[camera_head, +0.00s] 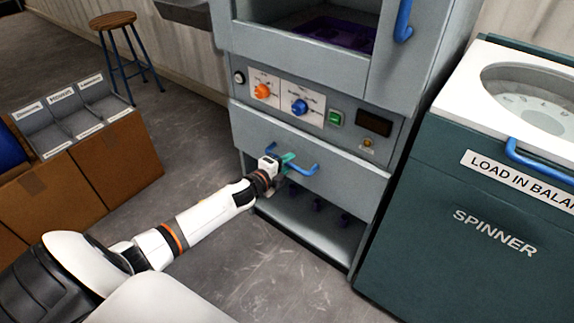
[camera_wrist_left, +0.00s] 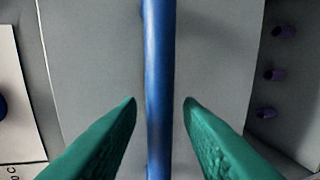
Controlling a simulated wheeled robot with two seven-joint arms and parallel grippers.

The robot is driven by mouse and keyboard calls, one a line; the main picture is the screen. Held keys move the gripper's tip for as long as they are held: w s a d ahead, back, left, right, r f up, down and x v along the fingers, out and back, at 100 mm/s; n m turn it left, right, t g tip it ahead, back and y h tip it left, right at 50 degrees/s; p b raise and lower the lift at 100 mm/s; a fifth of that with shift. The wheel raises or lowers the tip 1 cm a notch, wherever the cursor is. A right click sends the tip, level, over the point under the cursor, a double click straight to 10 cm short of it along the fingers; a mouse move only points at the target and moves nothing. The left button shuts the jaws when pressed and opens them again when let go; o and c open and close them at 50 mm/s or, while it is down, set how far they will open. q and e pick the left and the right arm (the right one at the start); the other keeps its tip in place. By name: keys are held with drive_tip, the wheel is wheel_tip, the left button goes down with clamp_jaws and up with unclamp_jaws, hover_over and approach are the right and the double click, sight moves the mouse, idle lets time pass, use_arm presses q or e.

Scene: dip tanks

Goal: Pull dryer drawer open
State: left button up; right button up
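The dryer (camera_head: 340,80) is a grey cabinet in the middle of the head view. Its drawer front (camera_head: 345,178) is a grey panel below the control panel, with a blue bar handle (camera_head: 309,171). My left gripper (camera_head: 287,160) is at the left part of this handle. In the left wrist view its green fingers (camera_wrist_left: 160,100) are open, one on each side of the blue handle (camera_wrist_left: 159,60), with a gap visible on both sides. The drawer front looks about level with the cabinet face. My right gripper is not in view.
An open bay (camera_head: 315,215) with purple pegs lies below the drawer. A green spinner (camera_head: 470,225) stands close on the right. Cardboard boxes (camera_head: 115,160) with a grey labelled tray (camera_head: 70,118) stand on the left. The floor (camera_head: 265,265) before the dryer is clear.

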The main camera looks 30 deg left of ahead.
use_arm(q)
drive_tip(key=shift+w, duration=0.25)
clamp_jaws()
